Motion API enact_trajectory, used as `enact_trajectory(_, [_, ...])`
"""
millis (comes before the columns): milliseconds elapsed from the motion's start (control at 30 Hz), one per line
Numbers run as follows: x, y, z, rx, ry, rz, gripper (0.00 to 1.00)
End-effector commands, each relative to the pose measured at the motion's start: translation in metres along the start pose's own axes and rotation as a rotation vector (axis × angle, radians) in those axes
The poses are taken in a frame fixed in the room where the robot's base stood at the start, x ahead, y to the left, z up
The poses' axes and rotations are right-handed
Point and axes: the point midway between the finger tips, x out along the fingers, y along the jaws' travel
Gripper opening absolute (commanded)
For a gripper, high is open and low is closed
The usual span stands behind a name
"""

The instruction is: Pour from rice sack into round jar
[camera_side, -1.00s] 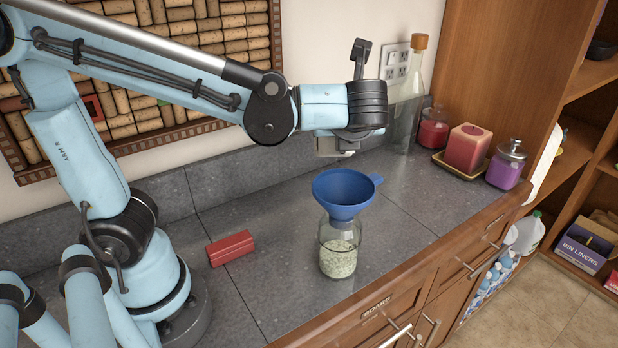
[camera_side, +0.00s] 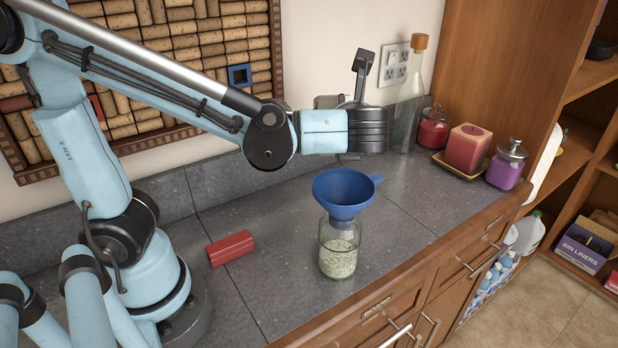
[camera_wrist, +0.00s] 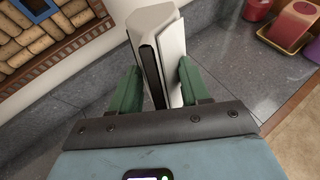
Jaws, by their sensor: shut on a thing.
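The round jar (camera_side: 340,262) stands upright on the grey counter in the side view, with pale grains in its lower part. A blue funnel (camera_side: 343,190) sits in its mouth. My gripper (camera_wrist: 158,75) shows in the wrist view, its two green fingers shut on a pale, boxy object with dark parts (camera_wrist: 172,48). I cannot tell for sure that this is the rice sack. In the side view my wrist hides the fingers; a grey edge shows behind it. My wrist is above and behind the funnel, apart from it. The jar is not in the wrist view.
A red block (camera_side: 231,248) lies on the counter left of the jar. A corked bottle (camera_side: 409,90), red candle (camera_side: 467,148) and purple jar (camera_side: 506,166) stand at the back right. A corkboard (camera_side: 200,60) hangs behind my arm. Counter around the jar is clear.

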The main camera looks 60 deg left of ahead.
Motion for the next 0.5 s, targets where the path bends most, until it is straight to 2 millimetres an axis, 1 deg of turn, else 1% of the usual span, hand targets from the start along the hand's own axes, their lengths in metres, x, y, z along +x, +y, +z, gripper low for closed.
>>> enact_trajectory(500, [-0.0035, -0.0001, 0.0021, 0.0, -0.06, -0.001, 0.0])
